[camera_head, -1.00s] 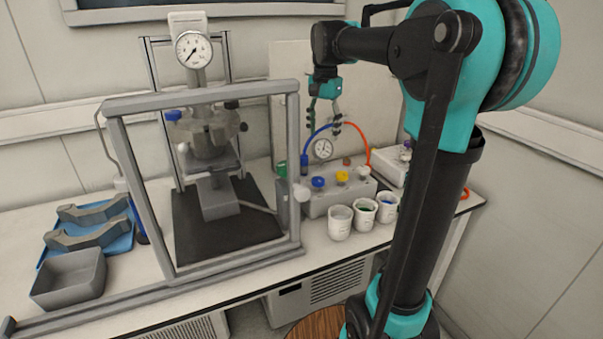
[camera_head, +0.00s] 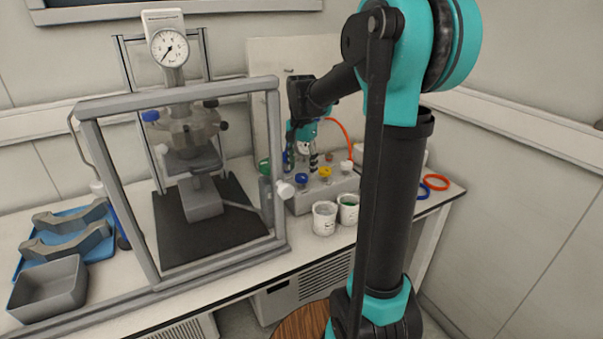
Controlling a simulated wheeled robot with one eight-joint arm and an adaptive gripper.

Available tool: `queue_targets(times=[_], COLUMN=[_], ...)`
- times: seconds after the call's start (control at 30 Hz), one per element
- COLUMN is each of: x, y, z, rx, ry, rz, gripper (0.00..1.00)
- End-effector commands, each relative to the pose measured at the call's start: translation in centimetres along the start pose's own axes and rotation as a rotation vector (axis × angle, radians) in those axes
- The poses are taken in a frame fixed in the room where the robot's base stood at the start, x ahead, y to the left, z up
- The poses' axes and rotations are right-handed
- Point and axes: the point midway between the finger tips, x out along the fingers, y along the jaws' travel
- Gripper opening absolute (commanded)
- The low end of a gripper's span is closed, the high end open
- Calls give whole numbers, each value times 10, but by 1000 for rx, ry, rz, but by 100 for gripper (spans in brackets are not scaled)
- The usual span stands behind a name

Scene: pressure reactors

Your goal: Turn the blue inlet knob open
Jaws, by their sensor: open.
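A grey valve box (camera_head: 306,203) stands on the bench right of the reactor frame. On its top are a blue knob (camera_head: 301,180), a yellow knob (camera_head: 325,172) and a white knob (camera_head: 346,166). My gripper (camera_head: 302,168) points down with its fingers apart and empty. Its fingertips show just above and behind the blue knob in the picture; I cannot tell whether they touch anything. My gripper partly hides the gauge and blue hose behind the box. Another blue knob (camera_head: 150,116) is on the reactor vessel (camera_head: 190,130).
A metal frame (camera_head: 282,150) encloses the reactor, its front post close left of the box. White cups (camera_head: 324,218) (camera_head: 348,209) stand before the box. A grey bin (camera_head: 48,288) and blue tray (camera_head: 98,252) are at left. Coloured rings (camera_head: 436,182) lie at right.

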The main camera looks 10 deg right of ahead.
Motion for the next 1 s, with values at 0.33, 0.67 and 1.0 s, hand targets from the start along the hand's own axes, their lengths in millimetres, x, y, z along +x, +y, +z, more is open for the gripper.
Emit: queue_targets(times=[0.33,0.67,1.0], x=[24,24,24], y=[0,0,0], z=[0,0,0], rx=[0,0,0], ry=[0,0,0], rz=[0,0,0], gripper=[58,44,8])
